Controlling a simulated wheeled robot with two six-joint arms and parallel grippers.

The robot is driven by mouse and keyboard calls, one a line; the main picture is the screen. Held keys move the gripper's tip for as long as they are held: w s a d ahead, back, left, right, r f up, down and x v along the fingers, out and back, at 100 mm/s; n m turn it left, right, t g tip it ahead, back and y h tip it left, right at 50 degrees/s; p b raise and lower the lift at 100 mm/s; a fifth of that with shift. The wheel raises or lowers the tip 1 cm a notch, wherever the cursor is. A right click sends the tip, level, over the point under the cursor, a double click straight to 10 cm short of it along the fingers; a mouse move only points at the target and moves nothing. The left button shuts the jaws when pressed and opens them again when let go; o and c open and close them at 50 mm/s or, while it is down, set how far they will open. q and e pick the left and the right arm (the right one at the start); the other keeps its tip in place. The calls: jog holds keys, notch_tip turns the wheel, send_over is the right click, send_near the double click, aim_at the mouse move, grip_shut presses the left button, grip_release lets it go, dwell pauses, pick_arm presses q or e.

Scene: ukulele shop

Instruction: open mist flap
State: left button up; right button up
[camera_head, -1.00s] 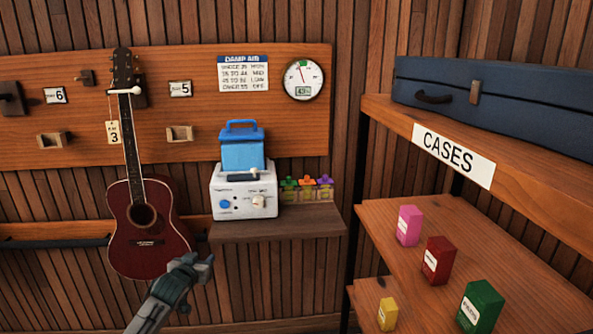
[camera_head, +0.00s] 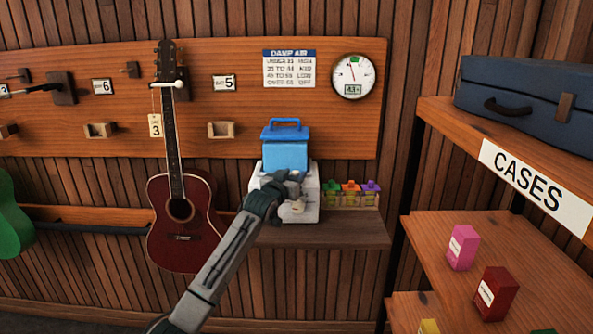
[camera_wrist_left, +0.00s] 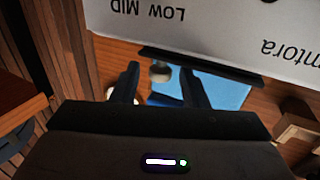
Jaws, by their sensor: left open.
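A white mist machine (camera_head: 308,208) with a blue tank (camera_head: 285,152) on top stands on the wall shelf. My left gripper (camera_head: 289,180) is in front of the machine and covers much of its face, flap area included. In the left wrist view the machine's printed white face (camera_wrist_left: 205,28) appears upside down. My right gripper is out of view.
A red ukulele (camera_head: 182,225) hangs to the left, close to my arm. A case rack (camera_head: 440,115) stands at the right.

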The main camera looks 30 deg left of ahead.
pick_arm(q)
jog(key=shift+w+a+r, duration=0.15)
jog(key=shift+w, duration=0.85)
grip_shut()
